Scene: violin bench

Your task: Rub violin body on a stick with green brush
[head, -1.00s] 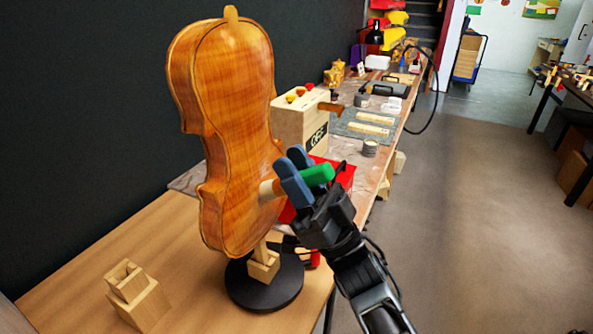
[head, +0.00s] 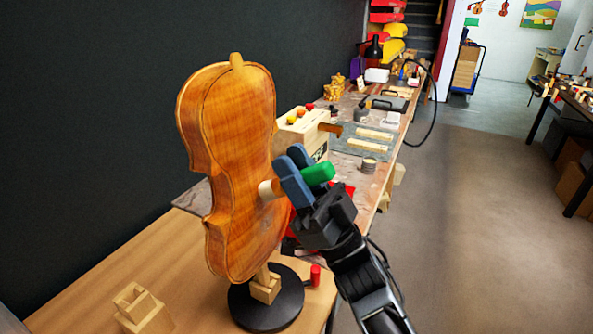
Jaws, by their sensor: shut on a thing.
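The violin body (head: 232,160) stands upright on a stick, set in a wooden block on a round black base (head: 266,310) at the left. My gripper (head: 300,178) has blue fingers and is shut on the green brush (head: 319,172). The brush's green handle sticks out to the right of the fingers. Its pale, orange-tinted end (head: 268,190) is at the violin body's right side, around the waist. It appears to touch the wood, but I cannot tell for sure. The gripper hides the middle of the brush.
A wooden block holder (head: 142,310) stands on the near table (head: 110,272) at the left. A small red cylinder (head: 315,275) stands right of the base. A long bench behind holds a wooden box (head: 300,128), a grey mat (head: 352,146) and a tin (head: 369,166). Open floor lies right.

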